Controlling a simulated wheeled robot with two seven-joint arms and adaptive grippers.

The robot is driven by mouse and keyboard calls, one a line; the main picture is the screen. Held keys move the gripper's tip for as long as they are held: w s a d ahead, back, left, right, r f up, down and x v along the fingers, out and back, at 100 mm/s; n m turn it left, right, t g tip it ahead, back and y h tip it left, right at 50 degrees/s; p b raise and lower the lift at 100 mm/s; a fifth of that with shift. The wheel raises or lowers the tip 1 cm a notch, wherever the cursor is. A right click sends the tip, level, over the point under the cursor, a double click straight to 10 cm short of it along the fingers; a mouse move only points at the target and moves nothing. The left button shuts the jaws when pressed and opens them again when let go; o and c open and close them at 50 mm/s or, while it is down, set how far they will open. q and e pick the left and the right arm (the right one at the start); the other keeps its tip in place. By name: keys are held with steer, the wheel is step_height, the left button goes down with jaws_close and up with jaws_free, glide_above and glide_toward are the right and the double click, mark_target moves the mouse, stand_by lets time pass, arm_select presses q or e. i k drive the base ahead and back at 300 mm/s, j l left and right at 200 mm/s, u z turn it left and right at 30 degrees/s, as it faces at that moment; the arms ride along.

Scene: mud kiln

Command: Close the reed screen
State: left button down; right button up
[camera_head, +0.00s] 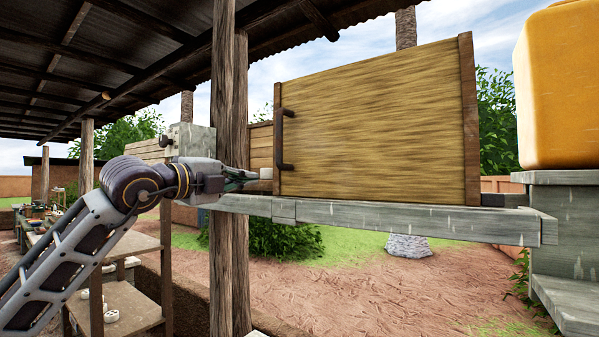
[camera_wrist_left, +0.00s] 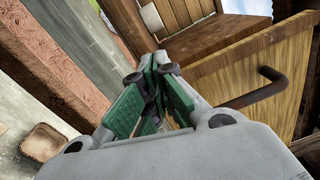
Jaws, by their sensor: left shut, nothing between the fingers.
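The reed screen (camera_head: 385,125) is a broad tan reed panel between dark wooden edge posts, standing upright on a grey beam. A dark bar handle (camera_head: 284,140) is on its left edge. In the left wrist view the screen (camera_wrist_left: 230,75) fills the upper right, with the handle (camera_wrist_left: 258,92) sticking out to the right of the fingers. My left gripper (camera_head: 262,177) is beside the screen's lower left edge, just left of the handle's lower end. Its green-padded fingers (camera_wrist_left: 153,98) are shut and empty. I cannot tell whether they touch the edge. My right gripper is out of view.
Wooden roof posts (camera_head: 230,260) stand close behind my left arm. The grey beam (camera_head: 400,218) runs below the screen. A large orange container (camera_head: 560,85) stands on a grey stand at right. Shelves (camera_head: 130,310) are at lower left. Dirt ground is open below.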

mark_target(401, 126)
steer(key=k+l+u, duration=0.15)
steer(key=l, duration=0.25)
steer(key=k+l+u, duration=0.15)
steer(key=l, duration=0.3)
steer(key=k+l+u, duration=0.15)
steer(key=k+l, duration=0.1)
steer(key=l, duration=0.1)
